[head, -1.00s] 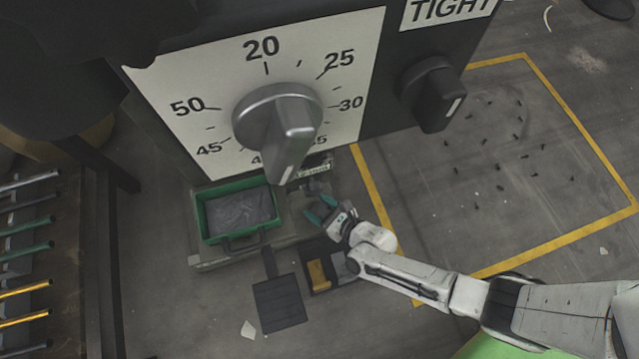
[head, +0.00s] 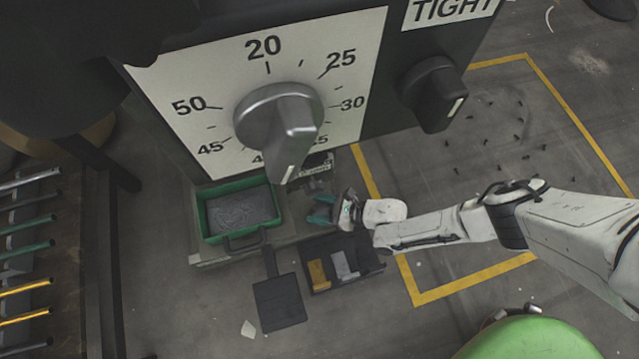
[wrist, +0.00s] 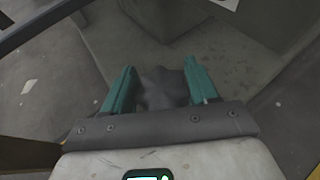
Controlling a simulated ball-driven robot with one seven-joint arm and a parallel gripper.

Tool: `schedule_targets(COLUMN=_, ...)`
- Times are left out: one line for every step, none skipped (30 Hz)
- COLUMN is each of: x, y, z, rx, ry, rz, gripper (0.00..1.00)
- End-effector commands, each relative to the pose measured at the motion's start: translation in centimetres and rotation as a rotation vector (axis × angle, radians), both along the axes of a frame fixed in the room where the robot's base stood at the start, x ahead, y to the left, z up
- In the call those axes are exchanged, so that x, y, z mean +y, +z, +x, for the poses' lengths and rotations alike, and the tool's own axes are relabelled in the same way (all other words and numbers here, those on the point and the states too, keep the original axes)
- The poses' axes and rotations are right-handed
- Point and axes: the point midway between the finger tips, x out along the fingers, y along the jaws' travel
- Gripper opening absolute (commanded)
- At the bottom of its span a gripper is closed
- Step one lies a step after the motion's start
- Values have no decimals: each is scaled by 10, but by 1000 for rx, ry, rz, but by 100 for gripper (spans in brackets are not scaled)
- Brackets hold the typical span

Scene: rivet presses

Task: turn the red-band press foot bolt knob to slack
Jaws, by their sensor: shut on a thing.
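My gripper (head: 322,212) is low beside the base of the press (head: 288,228), to the right of the green tray. In the wrist view its teal fingers (wrist: 160,78) stand on both sides of a dark grey knob (wrist: 162,92) and are shut on it. The knob is at the press foot; its lower part and any pointer mark are hidden by the gripper. In the head view the fingers cover most of it. No red band shows on the press in these views.
A large dial (head: 278,118) and a black knob (head: 434,95) under a TIGHT label (head: 450,10) are on the press front. A green tray (head: 240,212) rests on the base. A black parts bin (head: 375,262) and a dark pedal (head: 279,303) lie in front.

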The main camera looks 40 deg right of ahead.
Motion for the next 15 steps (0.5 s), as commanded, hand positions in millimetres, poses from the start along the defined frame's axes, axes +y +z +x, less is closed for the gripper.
schedule_targets(x=0, y=0, z=1, rx=-2, ry=31, rz=-5, gripper=28)
schedule_targets(x=0, y=1, z=1, rx=-2, ry=45, rz=-5, gripper=28)
schedule_targets(x=1, y=1, z=1, rx=-1, ry=62, rz=-5, gripper=28)
schedule_targets(x=1, y=1, z=1, rx=-2, ry=75, rz=-5, gripper=28)
schedule_targets(x=0, y=0, z=1, rx=-2, ry=88, rz=-5, gripper=28)
schedule_targets(x=1, y=0, z=0, rx=0, ry=103, rz=-5, gripper=28)
schedule_targets(x=1, y=1, z=1, rx=-2, ry=115, rz=-6, gripper=28)
schedule_targets(x=1, y=0, z=0, rx=-1, ry=127, rz=-6, gripper=28)
schedule_targets(x=1, y=0, z=0, rx=-1, ry=140, rz=-5, gripper=28)
schedule_targets(x=1, y=0, z=0, rx=-1, ry=151, rz=-4, gripper=28)
schedule_targets(x=1, y=0, z=1, rx=-1, ry=160, rz=-5, gripper=28)
schedule_targets(x=1, y=0, z=0, rx=-2, ry=172, rz=-4, gripper=28)
schedule_targets(x=1, y=0, z=0, rx=-1, ry=180, rz=-4, gripper=28)
schedule_targets(x=1, y=0, z=0, rx=-1, ry=189, rz=-3, gripper=28)
schedule_targets(x=1, y=0, z=0, rx=-1, ry=198, rz=-3, gripper=28)
